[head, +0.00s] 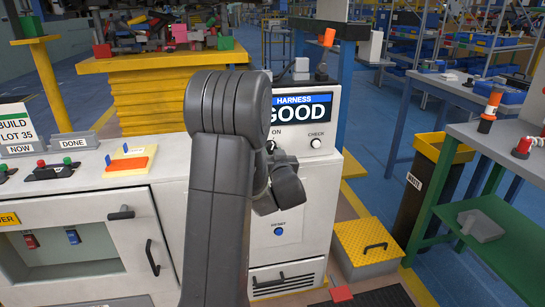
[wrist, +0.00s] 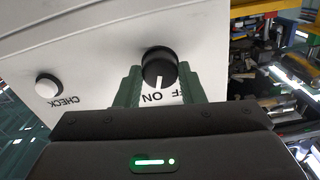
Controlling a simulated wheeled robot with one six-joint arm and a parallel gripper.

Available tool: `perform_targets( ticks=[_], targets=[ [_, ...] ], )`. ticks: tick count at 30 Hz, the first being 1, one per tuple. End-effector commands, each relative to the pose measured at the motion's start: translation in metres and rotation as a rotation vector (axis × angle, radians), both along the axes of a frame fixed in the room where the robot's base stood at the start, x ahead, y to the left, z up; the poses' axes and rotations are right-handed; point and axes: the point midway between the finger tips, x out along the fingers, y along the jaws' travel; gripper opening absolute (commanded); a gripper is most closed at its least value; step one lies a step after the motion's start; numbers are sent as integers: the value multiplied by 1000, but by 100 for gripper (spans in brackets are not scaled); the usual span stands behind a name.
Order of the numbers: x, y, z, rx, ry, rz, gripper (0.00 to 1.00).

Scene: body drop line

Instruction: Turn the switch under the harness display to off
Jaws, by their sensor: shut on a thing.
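The harness display (head: 301,112) reads GOOD in the head view, on the front of a white cabinet (head: 323,165). Below it are the word ON and a CHECK button (head: 316,143). The wrist view, upside down, shows the black round switch (wrist: 159,66) with a white pointer line directed at the lettering, close to ON; the OFF label is partly covered. My gripper (wrist: 158,76) has its green fingers on either side of the switch, shut on it. In the head view my arm hides most of the switch and its labels.
The CHECK button (wrist: 48,85) is beside the fingers. A blue round button (head: 279,231) is lower on the cabinet.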

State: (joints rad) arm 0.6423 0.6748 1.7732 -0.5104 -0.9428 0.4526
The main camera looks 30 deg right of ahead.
Motion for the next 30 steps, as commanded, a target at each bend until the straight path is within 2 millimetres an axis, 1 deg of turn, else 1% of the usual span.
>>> perform_targets(
  ticks=[1, 3, 18, 24, 30],
  targets=[
    [0, 0, -4, -26, 3, 0, 13],
    [0, 0, -5, -72, 13, 0, 13],
    [0, -1, -4, -498, 116, 0, 13],
    [0, -1, -3, -634, 151, -1, 13],
    [0, -1, -2, -727, 174, -1, 13]
  ],
)
